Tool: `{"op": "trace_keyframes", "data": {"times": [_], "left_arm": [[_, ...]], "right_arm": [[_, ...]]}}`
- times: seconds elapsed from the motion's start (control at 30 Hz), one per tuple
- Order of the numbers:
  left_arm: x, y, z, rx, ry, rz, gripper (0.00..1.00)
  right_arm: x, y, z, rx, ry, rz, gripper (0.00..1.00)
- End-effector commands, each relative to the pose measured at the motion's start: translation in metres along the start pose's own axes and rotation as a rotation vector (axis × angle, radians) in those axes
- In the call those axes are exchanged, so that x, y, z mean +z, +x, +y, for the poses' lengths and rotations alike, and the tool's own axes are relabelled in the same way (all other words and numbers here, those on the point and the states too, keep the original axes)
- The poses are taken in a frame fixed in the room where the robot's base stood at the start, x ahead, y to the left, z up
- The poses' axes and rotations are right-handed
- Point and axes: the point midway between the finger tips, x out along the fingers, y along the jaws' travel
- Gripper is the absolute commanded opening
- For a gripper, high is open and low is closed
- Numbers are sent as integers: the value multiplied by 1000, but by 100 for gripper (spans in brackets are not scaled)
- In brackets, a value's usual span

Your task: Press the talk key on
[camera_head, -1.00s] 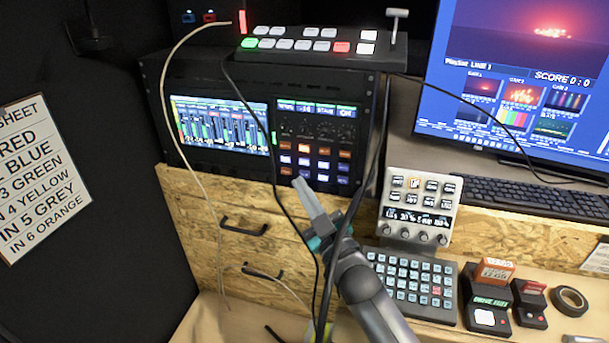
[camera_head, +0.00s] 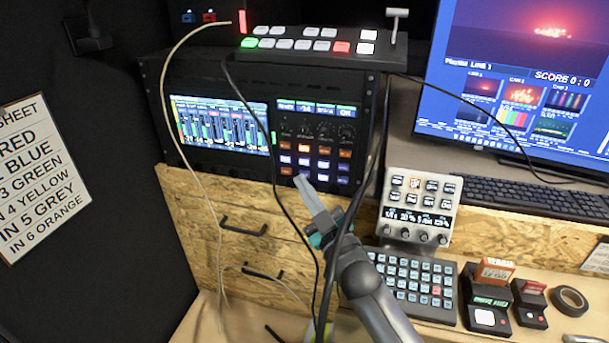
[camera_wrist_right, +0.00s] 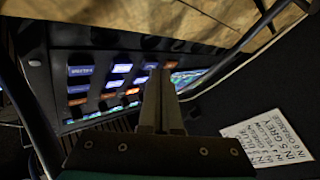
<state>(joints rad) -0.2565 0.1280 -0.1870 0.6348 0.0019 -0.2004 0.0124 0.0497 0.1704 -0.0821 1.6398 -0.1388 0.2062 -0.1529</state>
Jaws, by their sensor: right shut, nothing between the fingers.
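The rack panel (camera_head: 262,178) stands on the wooden drawer unit, with a lit screen on its left and rows of orange, white and blue keys (camera_head: 304,162) below small knobs on its right. I cannot tell which key is the talk key. My right gripper (camera_head: 299,181) is shut and empty, its tips in front of the lowest key rows. In the right wrist view the shut fingers (camera_wrist_right: 158,82) point at the lit keys (camera_wrist_right: 120,82) and cover part of the panel. I cannot tell whether the tips touch a key. My left gripper is not in view.
Loose cables (camera_head: 283,205) hang in front of the panel, close to my right gripper. A video switcher (camera_head: 310,47) sits on top. A knob panel (camera_head: 418,206), a key pad (camera_head: 415,287) and a monitor (camera_head: 520,80) are to the right.

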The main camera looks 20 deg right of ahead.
Motion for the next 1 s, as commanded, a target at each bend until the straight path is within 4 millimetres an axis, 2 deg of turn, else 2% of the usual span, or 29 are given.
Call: {"op": "trace_keyframes", "data": {"times": [1.0], "left_arm": [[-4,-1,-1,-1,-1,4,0]], "right_arm": [[1,2,2,0,0,0,0]]}}
